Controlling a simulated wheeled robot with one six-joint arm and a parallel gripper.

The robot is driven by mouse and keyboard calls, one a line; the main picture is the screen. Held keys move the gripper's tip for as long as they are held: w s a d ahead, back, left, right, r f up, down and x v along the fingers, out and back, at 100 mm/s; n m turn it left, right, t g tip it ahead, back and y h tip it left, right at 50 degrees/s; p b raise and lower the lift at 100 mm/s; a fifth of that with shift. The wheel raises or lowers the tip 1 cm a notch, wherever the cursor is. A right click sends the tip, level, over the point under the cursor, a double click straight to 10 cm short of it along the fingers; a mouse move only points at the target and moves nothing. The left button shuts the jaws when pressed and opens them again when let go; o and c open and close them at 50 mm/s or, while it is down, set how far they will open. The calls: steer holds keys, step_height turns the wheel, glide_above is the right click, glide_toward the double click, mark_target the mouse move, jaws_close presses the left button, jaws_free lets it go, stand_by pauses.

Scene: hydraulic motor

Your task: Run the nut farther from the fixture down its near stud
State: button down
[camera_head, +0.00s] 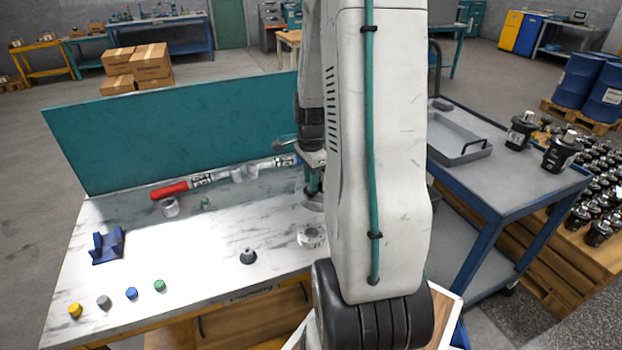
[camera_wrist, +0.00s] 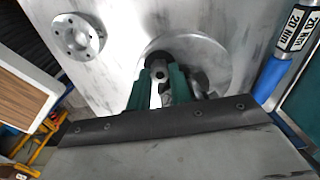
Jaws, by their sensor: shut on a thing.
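My gripper (camera_wrist: 163,78) is low over the bench with its green fingers shut on a small grey part (camera_wrist: 157,92), which I take to be the nut. The fingers hide most of it, and I cannot make out its thread or how far it sits along a stud. A dark rounded piece (camera_wrist: 181,55) is right at the fingertips, over a round grey plate (camera_wrist: 217,62). In the head view my gripper (camera_head: 313,190) is partly behind my arm, so the studs and the other nut cannot be told apart. A blue cradle-shaped fixture (camera_head: 107,247) stands at the bench's left.
A grey flange ring (camera_head: 311,237) lies near my gripper, with a small dark cone-shaped part (camera_head: 248,256) to its left. A red-handled wrench (camera_head: 170,189) lies before the teal panel (camera_head: 170,135). Coloured caps (camera_head: 132,293) line the front left. The bench's middle left is clear.

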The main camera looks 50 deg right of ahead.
steer(key=c, duration=1.5)
jaws_free()
steer(key=n, duration=1)
